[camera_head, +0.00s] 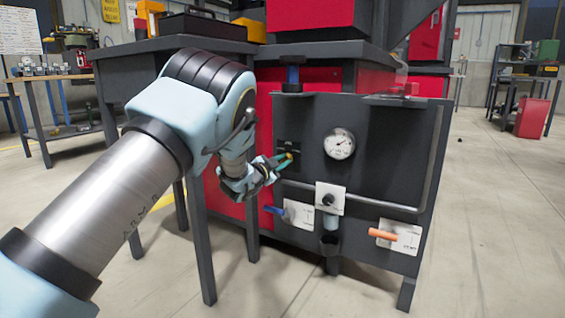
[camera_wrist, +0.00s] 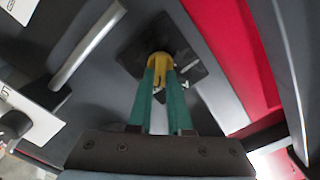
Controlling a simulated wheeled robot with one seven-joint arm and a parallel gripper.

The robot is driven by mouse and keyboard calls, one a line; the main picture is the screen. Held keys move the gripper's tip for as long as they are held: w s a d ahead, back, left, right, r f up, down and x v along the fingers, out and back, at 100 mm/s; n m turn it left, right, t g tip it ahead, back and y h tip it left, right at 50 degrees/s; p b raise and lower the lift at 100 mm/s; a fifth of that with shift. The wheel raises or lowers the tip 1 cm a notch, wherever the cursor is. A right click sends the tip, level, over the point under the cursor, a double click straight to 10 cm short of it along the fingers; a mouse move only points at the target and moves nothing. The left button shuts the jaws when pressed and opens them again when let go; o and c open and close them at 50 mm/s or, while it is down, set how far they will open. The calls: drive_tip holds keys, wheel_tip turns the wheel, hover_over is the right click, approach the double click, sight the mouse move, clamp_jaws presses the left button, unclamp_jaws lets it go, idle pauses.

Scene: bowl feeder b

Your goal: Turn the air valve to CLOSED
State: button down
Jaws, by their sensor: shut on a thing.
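A yellow knob (camera_wrist: 160,61) sits on a small dark square plate (camera_wrist: 133,52) on the panel. In the wrist view the green fingers of my gripper (camera_wrist: 161,78) are shut on the knob, one on each side. In the head view my gripper (camera_head: 284,159) reaches the plate (camera_head: 290,143) at the panel's left side, and its fingers hide most of the knob. The print on the plate is too small to read, so I cannot tell the valve's setting. Two lever handles, one blue (camera_head: 274,210) and one orange (camera_head: 383,234), sit lower on the panel with white labels.
A round gauge (camera_head: 340,144) is right of my gripper on the dark panel (camera_head: 385,130). A grey pipe (camera_head: 433,160) runs down the right side and below the gauge. A white-plated fitting (camera_head: 330,199) sits below. A dark table (camera_head: 165,45) stands left of the panel. Open floor lies right.

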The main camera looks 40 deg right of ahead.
drive_tip(key=shift+w+r+n+p, duration=0.1)
drive_tip(key=shift+n+p, duration=0.2)
drive_tip(key=shift+p, duration=0.3)
drive_tip(key=n+p, duration=0.3)
drive_tip(key=n, duration=0.2)
drive_tip(key=n+p, duration=0.4)
drive_tip(key=n, duration=0.2)
drive_tip(key=n+p, duration=0.4)
drive_tip(key=n, duration=0.2)
drive_tip(key=shift+w+a, duration=0.15)
drive_tip(key=shift+w, duration=0.25)
drive_tip(key=shift+f+n, duration=0.2)
drive_tip(key=shift+n, duration=0.1)
drive_tip(key=c, duration=0.8)
unclamp_jaws()
drive_tip(key=shift+c, duration=0.2)
drive_tip(key=shift+r+p, duration=0.1)
drive_tip(key=shift+p, duration=0.2)
